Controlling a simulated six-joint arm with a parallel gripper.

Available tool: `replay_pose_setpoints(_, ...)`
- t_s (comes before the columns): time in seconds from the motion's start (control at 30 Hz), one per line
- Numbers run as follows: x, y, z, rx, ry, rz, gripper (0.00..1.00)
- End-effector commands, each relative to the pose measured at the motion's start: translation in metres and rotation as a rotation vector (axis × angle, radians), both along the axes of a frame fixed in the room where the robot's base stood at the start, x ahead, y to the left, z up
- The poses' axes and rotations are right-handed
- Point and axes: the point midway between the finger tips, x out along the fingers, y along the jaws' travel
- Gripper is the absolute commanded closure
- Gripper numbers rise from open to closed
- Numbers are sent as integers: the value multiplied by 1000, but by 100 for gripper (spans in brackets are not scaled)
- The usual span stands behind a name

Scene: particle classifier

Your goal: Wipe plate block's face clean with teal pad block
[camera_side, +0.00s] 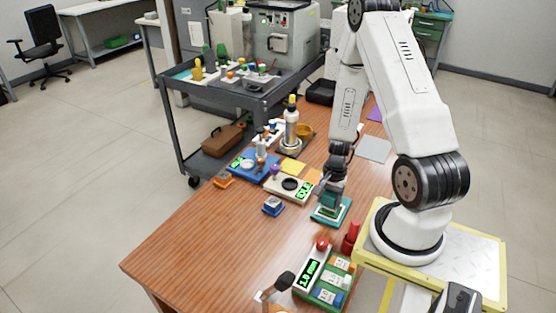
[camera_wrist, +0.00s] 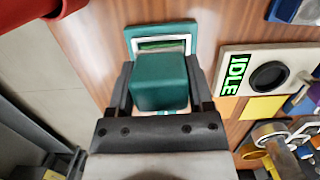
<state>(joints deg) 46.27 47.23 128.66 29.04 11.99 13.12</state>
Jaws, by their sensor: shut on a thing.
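The teal pad block (camera_wrist: 160,82) is between the two fingers of my gripper (camera_wrist: 160,88) in the wrist view. My gripper (camera_side: 331,192) points down and is shut on the pad. The plate block (camera_side: 317,218), a teal slab, lies on the table directly under it in the side view. In the wrist view the plate block (camera_wrist: 132,35) shows past the pad, with a white border and a dark green strip on its face. The pad hides the rest of the face. I cannot tell whether the pad touches it.
A cream device (camera_side: 280,190) with a black round top and an IDLE display (camera_wrist: 233,75) stands close by. A small blue block (camera_side: 273,206) sits left of the plate. Red items (camera_side: 350,238) and a display panel (camera_side: 312,270) are nearer the front. The table's left front is clear.

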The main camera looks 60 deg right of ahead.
Motion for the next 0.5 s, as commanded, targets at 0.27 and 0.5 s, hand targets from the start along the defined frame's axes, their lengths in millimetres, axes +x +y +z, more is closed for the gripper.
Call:
replay_pose_setpoints(0.27, 1, -15, -18, 0, -5, -1, 89)
replay_pose_setpoints(0.5, 1, -37, -18, -1, -3, -2, 89)
